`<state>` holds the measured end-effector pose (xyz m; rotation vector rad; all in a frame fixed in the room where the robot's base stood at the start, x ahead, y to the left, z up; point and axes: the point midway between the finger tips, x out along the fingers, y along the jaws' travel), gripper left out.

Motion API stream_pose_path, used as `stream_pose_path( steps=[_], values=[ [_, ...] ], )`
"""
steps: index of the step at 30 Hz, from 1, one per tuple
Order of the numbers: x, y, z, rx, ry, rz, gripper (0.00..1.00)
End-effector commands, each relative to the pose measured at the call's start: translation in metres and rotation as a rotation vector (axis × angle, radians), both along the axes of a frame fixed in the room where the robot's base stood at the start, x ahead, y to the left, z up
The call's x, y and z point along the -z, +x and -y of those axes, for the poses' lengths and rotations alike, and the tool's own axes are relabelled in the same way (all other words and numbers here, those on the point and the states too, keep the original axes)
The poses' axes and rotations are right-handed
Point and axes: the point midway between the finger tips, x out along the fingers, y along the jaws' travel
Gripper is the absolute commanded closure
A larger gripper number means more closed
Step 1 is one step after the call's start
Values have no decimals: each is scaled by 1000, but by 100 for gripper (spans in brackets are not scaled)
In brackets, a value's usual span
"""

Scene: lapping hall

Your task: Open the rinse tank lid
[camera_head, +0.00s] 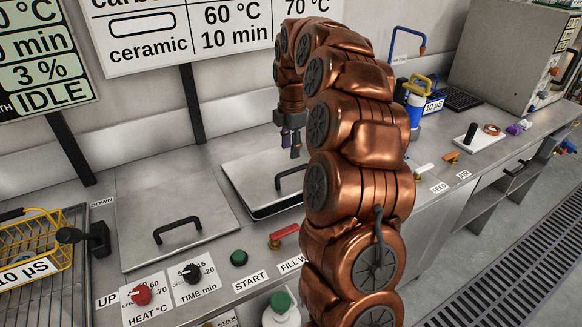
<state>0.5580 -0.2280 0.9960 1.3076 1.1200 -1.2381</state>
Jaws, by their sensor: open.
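Two flat steel lids with black bar handles are set in the bench. The right lid (246,165) lies below my gripper, and a dark gap shows along its front edge; I see no label naming it as the rinse tank. Its handle (289,177) is partly hidden behind my arm. My gripper (290,154) points down with its jaws open and empty, above the right lid, just above and apart from the handle in the picture. The left lid (190,210) lies flat and looks closed, with its handle (177,229) in clear view.
A red-handled valve (283,235), green start button (239,258), and red (140,294) and black (191,273) knobs line the front. A yellow wire basket (35,245) stands left. My arm hides the bench middle. A grey cabinet (505,55) stands back right.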

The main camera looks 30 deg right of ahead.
Motion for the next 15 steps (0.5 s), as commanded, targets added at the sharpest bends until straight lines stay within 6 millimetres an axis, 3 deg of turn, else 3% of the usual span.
stream_pose_path(
  steps=[8,15],
  values=[
    [11,3,6,-13,-4,1,59],
    [40,3,5,-13,-2,-4,59]
  ],
)
